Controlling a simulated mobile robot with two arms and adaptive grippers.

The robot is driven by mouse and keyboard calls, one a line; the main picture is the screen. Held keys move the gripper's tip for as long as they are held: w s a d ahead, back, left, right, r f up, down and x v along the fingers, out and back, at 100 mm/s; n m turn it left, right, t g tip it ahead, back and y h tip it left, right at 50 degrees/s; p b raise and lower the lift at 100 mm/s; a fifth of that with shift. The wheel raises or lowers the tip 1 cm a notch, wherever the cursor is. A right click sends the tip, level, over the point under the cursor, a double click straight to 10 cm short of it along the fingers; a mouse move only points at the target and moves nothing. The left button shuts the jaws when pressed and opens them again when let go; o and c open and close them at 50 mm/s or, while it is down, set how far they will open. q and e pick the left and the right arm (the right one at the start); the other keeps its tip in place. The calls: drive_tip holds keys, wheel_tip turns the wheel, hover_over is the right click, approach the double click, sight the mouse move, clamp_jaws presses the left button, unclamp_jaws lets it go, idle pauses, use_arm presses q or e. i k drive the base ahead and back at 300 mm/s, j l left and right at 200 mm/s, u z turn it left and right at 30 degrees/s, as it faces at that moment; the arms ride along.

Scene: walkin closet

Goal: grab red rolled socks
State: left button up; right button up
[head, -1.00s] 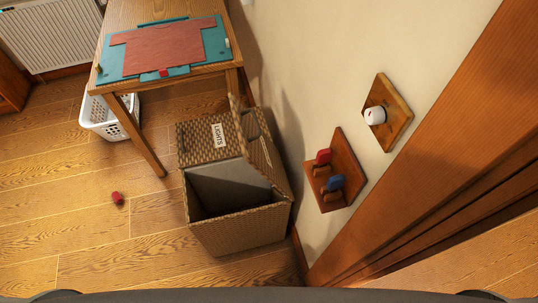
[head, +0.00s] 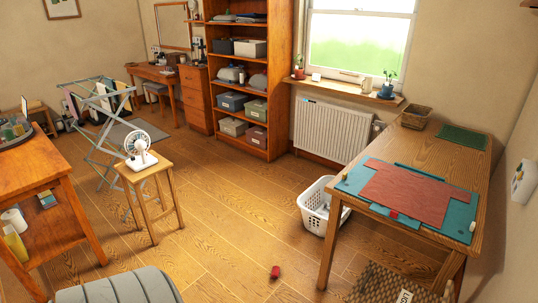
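A small red roll (head: 275,272), which looks like the red rolled socks, lies on the wooden floor near the bottom middle of the head view. It is left of the table's front leg and apart from other things. Neither of my grippers shows in the head view, so I cannot see whether they are open or shut.
A wooden table (head: 450,154) with a teal mat and red cloth stands at right. A white basket (head: 313,209) is beside it, a wicker hamper (head: 372,285) in front. A stool (head: 150,173) with a fan and a grey padded seat (head: 118,287) stand left. The middle floor is clear.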

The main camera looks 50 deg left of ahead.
sight(275, 271)
drive_tip(key=u, duration=1.55)
drive_tip(key=i+j+z, duration=0.1)
drive_tip(key=z, duration=0.4)
drive_tip(key=i+j+z, duration=0.15)
drive_tip(key=z, duration=0.3)
drive_tip(key=i+j+z, duration=0.15)
drive_tip(key=j, duration=0.35)
drive_tip(key=i+j+z, duration=0.2)
drive_tip(key=j, duration=0.3)
drive_tip(key=i+j+z, duration=0.15)
drive_tip(key=j, duration=0.35)
drive_tip(key=i+j+z, duration=0.2)
drive_tip(key=j, duration=0.35)
drive_tip(key=j+z, duration=0.15)
drive_tip(key=j, duration=0.35)
drive_tip(key=i+j, duration=0.1)
drive_tip(key=j, duration=0.5)
drive_tip(key=i+j, duration=0.1)
drive_tip(key=j, duration=1.1)
drive_tip(key=i+j, duration=0.15)
drive_tip(key=j, duration=0.5)
